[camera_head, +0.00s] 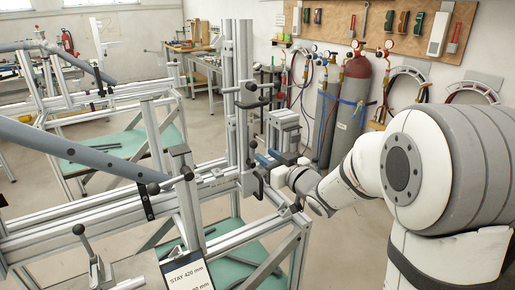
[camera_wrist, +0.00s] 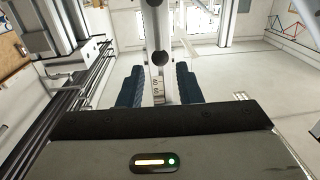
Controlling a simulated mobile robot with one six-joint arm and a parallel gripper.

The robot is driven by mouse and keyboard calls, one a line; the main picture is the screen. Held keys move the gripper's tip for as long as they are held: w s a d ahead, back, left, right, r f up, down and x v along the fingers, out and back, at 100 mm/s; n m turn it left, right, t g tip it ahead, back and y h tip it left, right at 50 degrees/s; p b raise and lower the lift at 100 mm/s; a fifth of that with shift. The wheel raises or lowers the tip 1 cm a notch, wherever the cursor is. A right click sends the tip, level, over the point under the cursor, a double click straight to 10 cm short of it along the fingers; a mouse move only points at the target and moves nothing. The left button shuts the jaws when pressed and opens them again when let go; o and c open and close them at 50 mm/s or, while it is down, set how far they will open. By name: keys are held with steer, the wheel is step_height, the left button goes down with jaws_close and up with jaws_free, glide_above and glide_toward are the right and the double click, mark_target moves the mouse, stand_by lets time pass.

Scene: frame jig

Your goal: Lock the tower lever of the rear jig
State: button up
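The near jig's upright aluminium tower (camera_head: 243,60) stands mid-picture in the head view, with black knobs and handles (camera_head: 251,86) on its side. My gripper (camera_head: 268,158) is beside the lower part of this tower, at its right. In the wrist view my gripper (camera_wrist: 157,76) has its two dark blue fingers apart. A pale bar with a dark round knob (camera_wrist: 160,58) shows between them, with gaps on both sides. I cannot tell whether this is the tower lever, nor its lock state. The fingers' contact with the tower is too small to tell.
A second jig (camera_head: 62,95) stands farther back at left. A grey tube (camera_head: 75,150) lies across the near jig. A "STAY 420 mm" sign (camera_head: 188,272) is at the front. Gas cylinders (camera_head: 352,110) stand by the wall. Floor behind the tower's right side is open.

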steer(key=p+x, duration=0.1)
steer(key=x, duration=0.5)
steer(key=shift+c, duration=0.4)
jaws_close()
